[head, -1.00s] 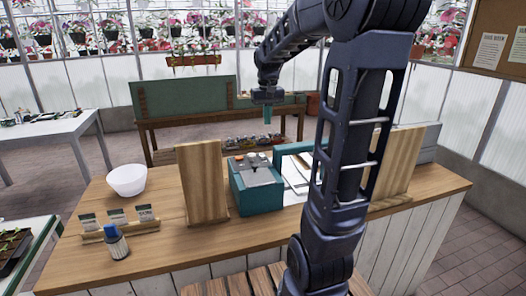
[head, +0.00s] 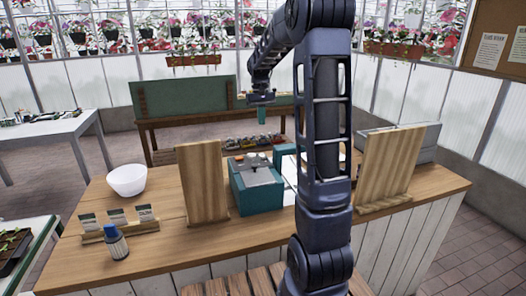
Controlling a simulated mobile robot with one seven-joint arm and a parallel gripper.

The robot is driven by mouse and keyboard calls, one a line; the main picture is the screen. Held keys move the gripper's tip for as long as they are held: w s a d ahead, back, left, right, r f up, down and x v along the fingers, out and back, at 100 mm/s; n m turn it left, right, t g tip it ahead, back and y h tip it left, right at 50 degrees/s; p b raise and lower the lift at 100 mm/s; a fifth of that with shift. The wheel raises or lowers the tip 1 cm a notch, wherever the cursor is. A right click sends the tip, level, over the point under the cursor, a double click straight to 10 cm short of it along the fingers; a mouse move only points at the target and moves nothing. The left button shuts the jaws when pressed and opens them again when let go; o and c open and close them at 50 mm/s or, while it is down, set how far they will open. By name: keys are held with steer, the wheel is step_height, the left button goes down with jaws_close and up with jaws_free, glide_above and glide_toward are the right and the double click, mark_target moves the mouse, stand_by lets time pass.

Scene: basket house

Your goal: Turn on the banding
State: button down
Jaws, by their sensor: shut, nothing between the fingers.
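A teal machine (head: 256,188), which looks like the banding machine, sits on the wooden counter between two upright wooden boards. Its sloped grey top carries small controls, some reddish, too small to read. My gripper (head: 262,116) hangs above and behind the machine in the picture, pointing down, shut and empty. It is clear of the machine. My arm hides the part of the counter to the right of the machine, including most of a teal frame and pale sheets (head: 288,165).
Wooden boards stand left (head: 203,185) and right (head: 388,168) of the machine. A white bowl (head: 127,180), seed packets (head: 117,216) and a blue-capped bottle (head: 116,243) are on the left of the counter (head: 165,205). A green-backed bench (head: 185,100) stands behind.

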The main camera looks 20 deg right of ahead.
mark_target(263, 157)
steer(key=f, duration=0.4)
steer(key=s+f, duration=0.1)
steer(key=f, duration=0.4)
steer(key=s+f, duration=0.1)
steer(key=f, duration=0.4)
